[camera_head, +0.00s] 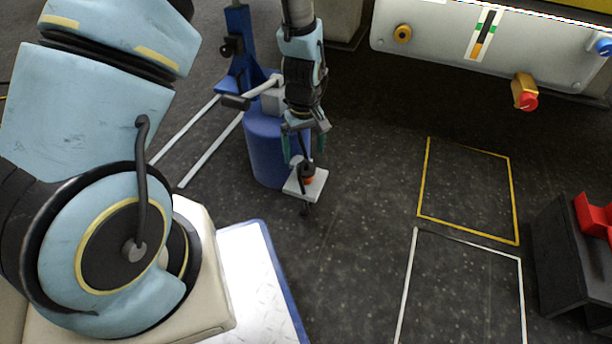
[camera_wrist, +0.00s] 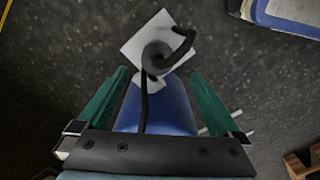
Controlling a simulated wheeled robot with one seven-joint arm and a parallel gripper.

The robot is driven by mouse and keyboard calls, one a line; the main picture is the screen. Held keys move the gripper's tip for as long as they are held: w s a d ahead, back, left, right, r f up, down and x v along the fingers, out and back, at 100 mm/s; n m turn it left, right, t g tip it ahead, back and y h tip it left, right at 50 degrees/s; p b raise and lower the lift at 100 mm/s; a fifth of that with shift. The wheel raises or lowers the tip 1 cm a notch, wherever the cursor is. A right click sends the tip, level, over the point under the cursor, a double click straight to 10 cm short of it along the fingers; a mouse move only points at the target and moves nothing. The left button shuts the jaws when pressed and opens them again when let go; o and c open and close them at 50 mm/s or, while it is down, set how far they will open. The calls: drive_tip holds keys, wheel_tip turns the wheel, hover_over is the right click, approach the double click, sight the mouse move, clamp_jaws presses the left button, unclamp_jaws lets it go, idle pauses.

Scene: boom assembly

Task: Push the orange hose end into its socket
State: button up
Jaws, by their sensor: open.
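The orange hose end (camera_head: 308,180) shows as a small orange patch with black parts, at a small pale plate below my gripper (camera_head: 302,158). My gripper is open, with its green fingers spread above the plate. In the wrist view, the black hose (camera_wrist: 158,55) curls over the pale plate (camera_wrist: 140,38), beyond and between the fingertips of my gripper (camera_wrist: 158,73). No orange can be made out there. I see no finger closed on the hose.
A blue drum (camera_head: 262,150) stands close behind my gripper. A dark stand with a red part (camera_head: 592,215) is at the right. Marked floor between is clear.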

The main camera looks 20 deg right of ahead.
sight(306, 164)
drive_tip(key=shift+f, duration=0.3)
drive_tip(key=shift+f, duration=0.15)
drive_tip(key=f+b, duration=0.2)
drive_tip(key=f, duration=0.1)
drive_tip(key=f+b, duration=0.1)
drive_tip(key=f, duration=0.1)
drive_tip(key=shift+s+d, duration=0.15)
drive_tip(key=shift+d, duration=0.1)
drive_tip(key=c, duration=1.3)
